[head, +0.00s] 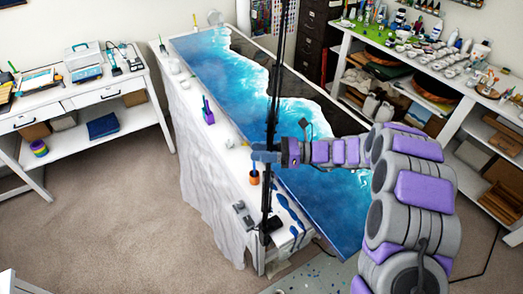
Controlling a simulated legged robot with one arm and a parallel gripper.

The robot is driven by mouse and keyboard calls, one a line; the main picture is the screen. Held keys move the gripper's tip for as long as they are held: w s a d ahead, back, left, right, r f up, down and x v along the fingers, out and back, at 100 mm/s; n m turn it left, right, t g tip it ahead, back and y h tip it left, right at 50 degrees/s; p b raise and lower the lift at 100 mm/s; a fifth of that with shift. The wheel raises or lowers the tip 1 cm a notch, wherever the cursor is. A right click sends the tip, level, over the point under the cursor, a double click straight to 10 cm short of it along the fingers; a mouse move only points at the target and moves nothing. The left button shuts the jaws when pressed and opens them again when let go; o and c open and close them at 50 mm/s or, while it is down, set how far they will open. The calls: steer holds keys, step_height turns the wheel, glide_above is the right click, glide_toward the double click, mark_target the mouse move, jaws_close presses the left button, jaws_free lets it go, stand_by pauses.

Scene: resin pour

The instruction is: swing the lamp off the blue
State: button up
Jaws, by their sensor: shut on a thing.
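The blue resin surface (215,75) runs along the long white-draped table, with a white foam-like edge and dark wood beside it. The lamp's black upright pole (273,110) stands at the table's near end and rises out of the top of the picture. It crosses in front of the blue. I cannot make out the lamp's head. My gripper (264,157) reaches in from the right across the near end of the blue and is shut on the pole. The exact finger contact is too small to see.
An orange-brown cup (254,180), a purple holder (208,115) and blue tools (291,213) lie along the table's white left strip. A white bench (65,92) stands left and crowded shelves (450,110) stand right. Carpet (100,220) is clear at left.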

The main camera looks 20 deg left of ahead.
steer(key=shift+w+d, duration=0.15)
jaws_close()
